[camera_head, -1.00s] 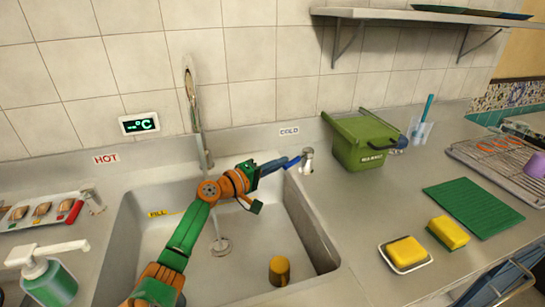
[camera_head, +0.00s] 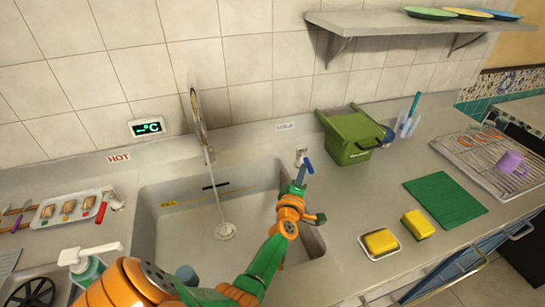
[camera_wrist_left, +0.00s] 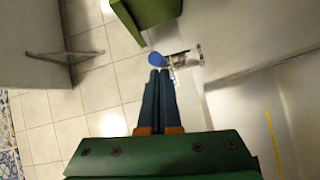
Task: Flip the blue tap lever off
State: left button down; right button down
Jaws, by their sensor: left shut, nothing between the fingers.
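The cold tap (camera_head: 301,154) stands on the counter behind the sink's right rear corner, under the COLD label. Its blue lever (camera_head: 308,165) shows beside the tap body and points toward the front of the counter. My left gripper (camera_head: 301,174) is shut and empty, with its fingertips right by the lever. In the left wrist view, the blue lever (camera_wrist_left: 156,60) lies just beyond the tips of my closed dark blue fingers (camera_wrist_left: 158,74), with the metal tap (camera_wrist_left: 188,58) to its right. I cannot tell whether they touch. My right gripper is out of view.
A faucet (camera_head: 200,122) rises behind the sink (camera_head: 165,235), with a thin pale line below it toward the drain (camera_head: 225,231). A green bin (camera_head: 352,138) stands right of the tap. Sponges (camera_head: 381,241) and a green mat (camera_head: 445,200) lie on the right counter.

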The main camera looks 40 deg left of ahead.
pick_arm(q)
jog(key=shift+w+d, duration=0.5)
jog(key=shift+d, duration=0.1)
jog(key=shift+d+r, duration=0.1)
dwell(0.3)
